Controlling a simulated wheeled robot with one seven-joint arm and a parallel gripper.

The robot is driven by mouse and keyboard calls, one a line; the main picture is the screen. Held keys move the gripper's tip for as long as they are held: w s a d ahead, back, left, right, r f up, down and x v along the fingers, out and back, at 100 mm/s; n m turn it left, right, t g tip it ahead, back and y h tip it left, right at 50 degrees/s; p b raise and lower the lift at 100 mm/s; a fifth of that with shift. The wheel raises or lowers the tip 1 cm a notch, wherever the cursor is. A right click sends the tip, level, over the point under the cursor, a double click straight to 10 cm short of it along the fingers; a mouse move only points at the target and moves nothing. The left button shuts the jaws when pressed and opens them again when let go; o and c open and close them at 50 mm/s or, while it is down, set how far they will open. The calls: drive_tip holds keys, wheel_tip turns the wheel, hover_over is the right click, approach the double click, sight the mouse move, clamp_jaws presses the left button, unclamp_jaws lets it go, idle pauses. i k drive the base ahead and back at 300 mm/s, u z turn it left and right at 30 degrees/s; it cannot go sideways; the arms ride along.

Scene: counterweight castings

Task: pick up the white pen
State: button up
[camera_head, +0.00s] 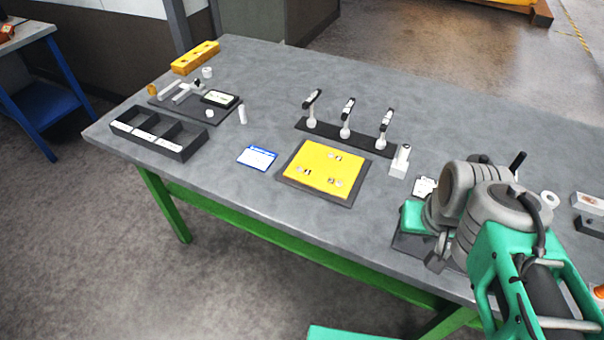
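I cannot make out a white pen for certain. A small white upright cylinder (243,114) stands on the grey table (270,95) just right of a dark board, but it is too small to tell whether it is a pen. Slim pale pieces (182,93) lie on that board. My arm, grey and green, reaches in from the lower right over the table's front right part. Its gripper fingers cannot be made out, and the arm hides part of the table there. The gripper appears far to the right of the cylinder.
A black divided tray (186,152) stands at the left front edge. A yellow panel (324,166) lies mid-table, a blue-and-white card (257,158) left of it. Behind stands a dark rack (366,143) with three upright tools. A yellow block (196,58) lies back left. The back middle is clear.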

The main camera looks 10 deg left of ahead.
sight(401, 161)
drive_tip(key=k, duration=1.25)
drive_tip(key=u, duration=0.6)
drive_tip(key=i, duration=0.6)
drive_tip(key=u, duration=0.75)
drive_tip(key=i, duration=0.95)
drive_tip(key=z, duration=0.85)
drive_tip(key=i, duration=0.55)
drive_tip(key=z, duration=0.5)
